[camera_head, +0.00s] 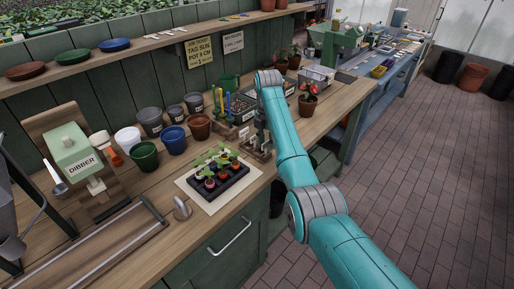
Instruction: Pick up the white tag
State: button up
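My teal arm reaches in from the lower right over the wooden potting bench (160,215). Its wrist is above the bench, and my gripper (261,146) seems to hang below it, small and partly hidden by the arm, so its finger opening cannot be made out. I cannot single out a white tag for sure. Small pale upright pieces show around the wooden holder (254,156) by the gripper, too small to identify. Whether the gripper touches anything there is unclear.
A black seedling tray (232,188) sits on a pale mat left of the gripper. Several pots, including a blue pot (173,139), stand behind it. A green dibber machine (72,155) is at left. A flowering pot (308,104) stands right of my arm.

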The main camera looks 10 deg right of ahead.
jog(key=shift+d+f, duration=0.15)
jog(key=shift+f, duration=0.1)
grip_shut()
jog(key=shift+r, duration=0.1)
